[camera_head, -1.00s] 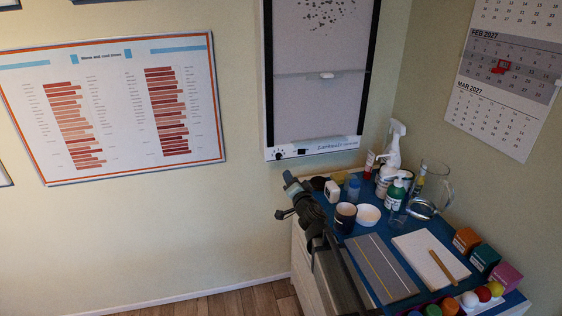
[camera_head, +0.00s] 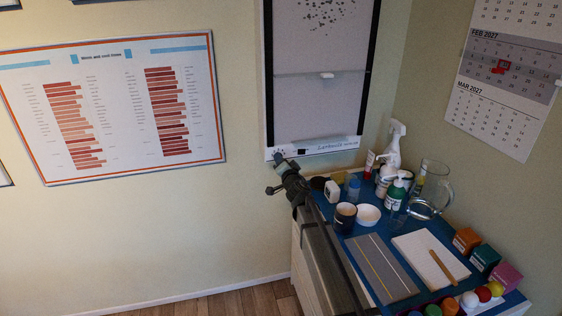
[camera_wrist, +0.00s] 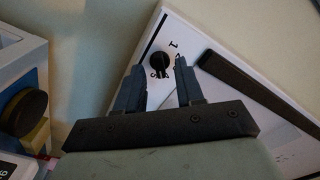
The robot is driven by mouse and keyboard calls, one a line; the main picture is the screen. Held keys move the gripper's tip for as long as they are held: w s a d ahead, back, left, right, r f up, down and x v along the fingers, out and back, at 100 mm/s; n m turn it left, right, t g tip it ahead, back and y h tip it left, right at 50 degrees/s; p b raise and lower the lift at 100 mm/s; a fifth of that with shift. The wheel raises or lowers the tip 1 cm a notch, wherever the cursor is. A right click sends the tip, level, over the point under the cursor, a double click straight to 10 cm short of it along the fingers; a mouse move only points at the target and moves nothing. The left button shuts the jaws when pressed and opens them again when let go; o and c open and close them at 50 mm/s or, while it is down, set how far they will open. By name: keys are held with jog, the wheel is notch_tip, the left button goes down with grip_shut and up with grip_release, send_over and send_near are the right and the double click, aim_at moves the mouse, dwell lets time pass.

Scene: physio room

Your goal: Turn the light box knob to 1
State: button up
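The light box (camera_head: 318,90) hangs on the wall, a pale panel in a dark frame, with a white control strip along its bottom. In the head view my gripper (camera_head: 280,160) is at the strip's lower left corner and hides the knob. In the wrist view the round black knob (camera_wrist: 160,61) sits on the white strip, with a "1"-like mark above right of it and small dark marks below left. My gripper (camera_wrist: 158,67) is open, its fingers apart on either side of the knob. A gap shows between knob and fingers; contact is not clear.
Below the box stands a blue-topped cabinet (camera_head: 400,238) with a white bowl (camera_head: 367,215), a dark mug (camera_head: 345,217), bottles and a glass jug (camera_head: 430,190). The wall left of the box, beside the chart (camera_head: 115,110), is free.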

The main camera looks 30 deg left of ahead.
jog(key=shift+w+a, duration=0.4)
jog(key=shift+c, duration=0.2)
grip_shut()
